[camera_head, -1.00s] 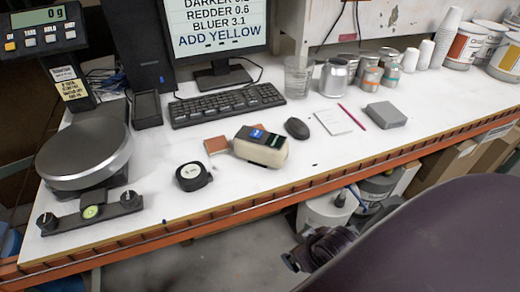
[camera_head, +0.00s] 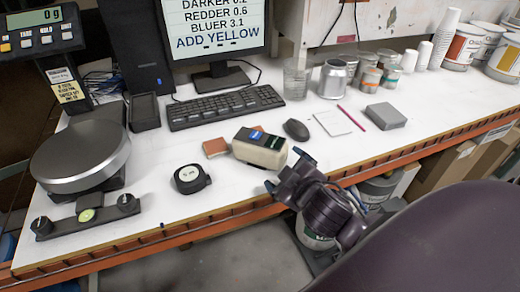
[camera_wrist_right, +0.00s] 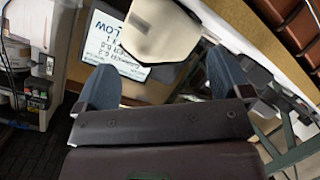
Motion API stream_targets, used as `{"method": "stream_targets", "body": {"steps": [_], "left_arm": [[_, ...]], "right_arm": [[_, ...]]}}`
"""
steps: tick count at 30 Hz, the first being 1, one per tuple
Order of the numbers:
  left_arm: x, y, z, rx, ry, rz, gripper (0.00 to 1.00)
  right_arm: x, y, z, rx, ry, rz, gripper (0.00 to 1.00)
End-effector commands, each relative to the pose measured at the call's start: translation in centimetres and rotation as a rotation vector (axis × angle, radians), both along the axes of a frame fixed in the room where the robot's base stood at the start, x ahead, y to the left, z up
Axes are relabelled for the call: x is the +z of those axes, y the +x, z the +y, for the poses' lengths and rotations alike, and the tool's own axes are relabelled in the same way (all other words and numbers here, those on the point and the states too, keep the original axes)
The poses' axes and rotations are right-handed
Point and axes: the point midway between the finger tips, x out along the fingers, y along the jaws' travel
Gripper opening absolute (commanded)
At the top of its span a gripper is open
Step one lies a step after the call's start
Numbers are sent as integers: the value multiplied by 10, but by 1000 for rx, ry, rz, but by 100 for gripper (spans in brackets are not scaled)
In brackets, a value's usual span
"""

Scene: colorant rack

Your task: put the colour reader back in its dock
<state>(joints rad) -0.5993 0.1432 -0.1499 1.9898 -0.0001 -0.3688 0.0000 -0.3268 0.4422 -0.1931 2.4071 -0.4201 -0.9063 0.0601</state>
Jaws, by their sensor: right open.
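The colour reader (camera_head: 262,150), a cream block with a black top and a small blue screen, lies on the white bench near the front edge. In the right wrist view its cream body (camera_wrist_right: 160,32) shows just beyond the fingertips. My right gripper (camera_head: 289,172) is open and empty, at the front right of the reader, with its fingers pointing toward it and apart from it. It also shows in the wrist view (camera_wrist_right: 163,80). A black open-topped holder (camera_head: 144,112), which looks like the dock, stands empty between scale and keyboard. My left gripper is out of view.
A tape measure (camera_head: 191,178) and a reddish-brown tile (camera_head: 215,147) lie left of the reader. A mouse (camera_head: 296,129) is close behind it. The keyboard (camera_head: 226,107) is farther back, and the scale (camera_head: 82,155) is at left. The bench edge (camera_head: 225,217) is orange.

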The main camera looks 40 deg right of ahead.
Motion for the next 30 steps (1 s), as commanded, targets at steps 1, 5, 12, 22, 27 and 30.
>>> {"method": "stream_targets", "body": {"steps": [1, 5, 12, 22, 27, 30], "left_arm": [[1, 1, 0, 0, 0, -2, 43], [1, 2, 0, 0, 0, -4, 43], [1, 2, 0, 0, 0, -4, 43], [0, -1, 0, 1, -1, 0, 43], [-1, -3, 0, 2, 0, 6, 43], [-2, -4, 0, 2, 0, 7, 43]], "right_arm": [[20, 15, 4, 65, -72, -91, 96], [69, 43, 24, 252, -260, -317, 96], [132, 60, 79, 661, -637, -656, 96], [135, 48, 125, 1309, -1223, -830, 96], [114, 49, 106, 1643, -1547, -723, 96], [105, 55, 79, 1821, -1735, -579, 96]]}}
